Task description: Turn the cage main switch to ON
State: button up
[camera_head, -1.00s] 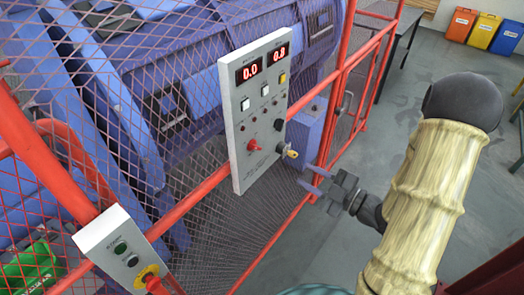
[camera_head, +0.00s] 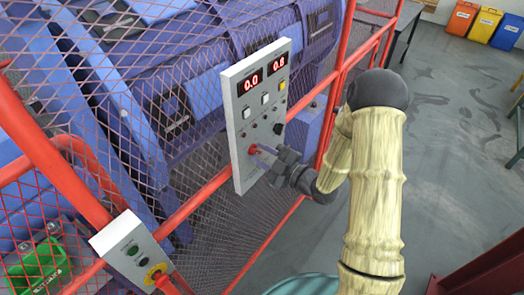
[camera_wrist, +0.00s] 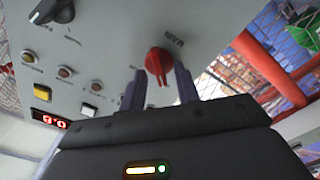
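The cage main switch is a red rotary knob (camera_wrist: 158,62) beside the label MAIN on a grey control panel (camera_wrist: 110,50). In the head view the red knob (camera_head: 253,149) sits low on the panel (camera_head: 240,170), partly behind my gripper. My gripper (camera_wrist: 160,92) is open, with one finger on each side of the knob's lower part and visible space between them. In the head view my gripper (camera_head: 262,156) reaches the panel from the right. Whether a finger touches the knob is not clear.
The panel also carries a black selector knob (camera_wrist: 52,12), a yellow button (camera_wrist: 28,57) and red digital displays (camera_head: 277,65). Red fence rails and mesh surround it. A smaller box (camera_head: 130,255) with a red emergency knob is at lower left. The floor at right is open.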

grip_shut()
jog(key=shift+m, duration=0.3)
jog(key=m+b, duration=0.2)
jog(key=m, duration=0.1)
jog(key=shift+w, duration=0.1)
jog(key=m, duration=0.3)
jog(key=shift+w+m+b, duration=0.1)
jog(key=shift+m+b, duration=0.2)
jog(key=shift+b, duration=0.1)
jog(key=m, duration=0.6)
jog(key=shift+w+d+r+p, duration=0.1)
jog(key=shift+d+p, duration=0.05)
jog(key=shift+p, duration=0.25)
jog(key=shift+w+m+p, duration=0.1)
jog(key=shift+m+p, duration=0.5)
jog(key=shift+m, duration=1.8)
